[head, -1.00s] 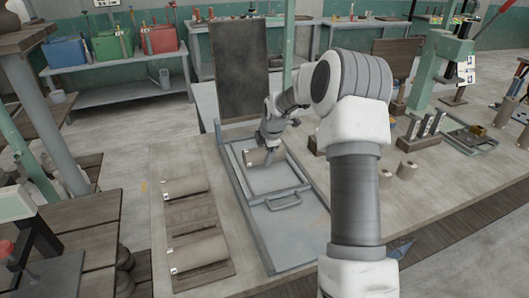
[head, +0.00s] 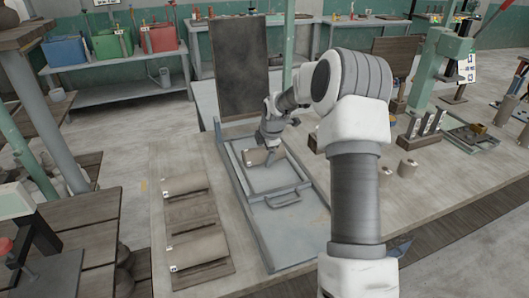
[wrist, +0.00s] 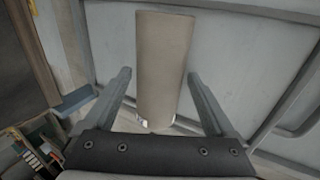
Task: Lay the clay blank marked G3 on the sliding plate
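A beige clay blank (head: 262,157) lies on the grey sliding plate (head: 271,178), inside its raised frame. The blank also shows in the wrist view (wrist: 164,65), with a small pale tag at its near end; the mark on it is too small to read. My gripper (wrist: 160,73) is open, its two fingers on either side of the blank with a visible gap on each side. In the head view my gripper's wrist part hides some of the area just above the blank.
A dark upright panel (head: 240,70) stands behind the plate. A handle (head: 283,200) crosses the plate's front.

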